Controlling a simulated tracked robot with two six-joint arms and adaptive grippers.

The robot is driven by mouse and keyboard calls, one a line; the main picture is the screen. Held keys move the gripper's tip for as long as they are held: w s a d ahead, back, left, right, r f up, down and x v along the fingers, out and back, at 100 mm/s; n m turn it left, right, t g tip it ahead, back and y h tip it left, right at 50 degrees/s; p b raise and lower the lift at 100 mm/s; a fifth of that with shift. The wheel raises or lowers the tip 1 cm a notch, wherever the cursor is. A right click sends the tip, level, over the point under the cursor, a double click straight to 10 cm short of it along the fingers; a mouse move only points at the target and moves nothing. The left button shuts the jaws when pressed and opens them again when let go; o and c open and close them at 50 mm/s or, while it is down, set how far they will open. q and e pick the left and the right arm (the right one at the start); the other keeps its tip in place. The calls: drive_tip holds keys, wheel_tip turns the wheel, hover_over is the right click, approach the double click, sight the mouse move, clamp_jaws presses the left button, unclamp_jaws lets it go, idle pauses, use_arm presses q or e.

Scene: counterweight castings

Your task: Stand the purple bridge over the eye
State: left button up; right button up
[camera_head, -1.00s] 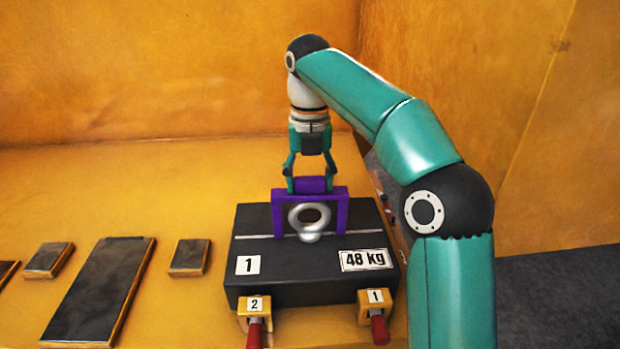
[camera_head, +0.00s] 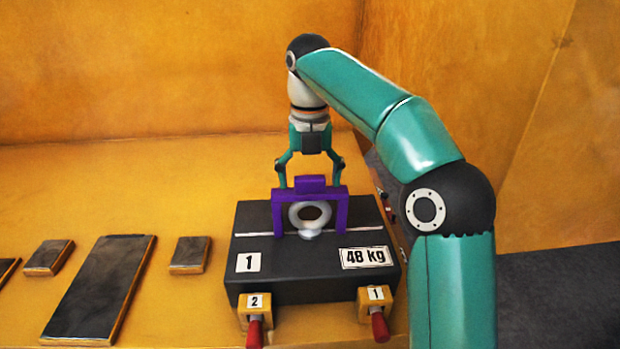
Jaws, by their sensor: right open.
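The purple bridge (camera_head: 341,213) stands upright on the dark casting (camera_head: 305,275), its two legs on either side of the silver eye (camera_head: 293,216) and its beam above the ring. The casting carries a "1" label and a "48 kg" label. My right gripper (camera_head: 310,182) is open, its fingers spread to either side of the raised purple block on top of the bridge, apart from it. My left gripper is not in view.
Two yellow clamps with red handles, marked 2 (camera_head: 254,305) and 1 (camera_head: 375,298), sit at the casting's front edge. Several dark-topped pads, including a long one (camera_head: 103,285) and a small one (camera_head: 189,255), lie on the yellow table to the left. The table behind is clear.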

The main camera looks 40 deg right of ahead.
wheel_tip(320, 180, up, 15)
drive_tip(key=p, duration=1)
drive_tip(key=shift+f, duration=0.15)
idle(0.4)
